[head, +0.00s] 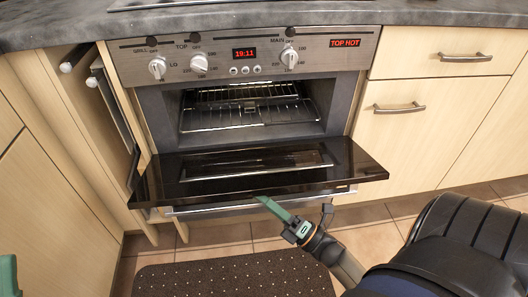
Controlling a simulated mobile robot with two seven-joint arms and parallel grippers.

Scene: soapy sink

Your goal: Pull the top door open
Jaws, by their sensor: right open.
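The oven's top door (255,172) is folded down and open, roughly level, its dark glass inner face up. Behind it the top oven cavity (255,110) is exposed, with wire racks inside. A silver bar (225,208) shows just below the door's front edge; I cannot tell which door it belongs to. My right gripper (270,206), with green fingers, is open at the middle of the door's front edge, partly under it. Whether it touches the door is unclear. A green piece of my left gripper (8,275) shows at the lower left picture edge, away from the door.
The control panel (215,60) with white knobs and a red display is above the cavity. A narrow cabinet (85,95) stands open to the left. Drawers with handles (400,108) are to the right. A dark dotted mat (235,276) lies on the tiled floor in front.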

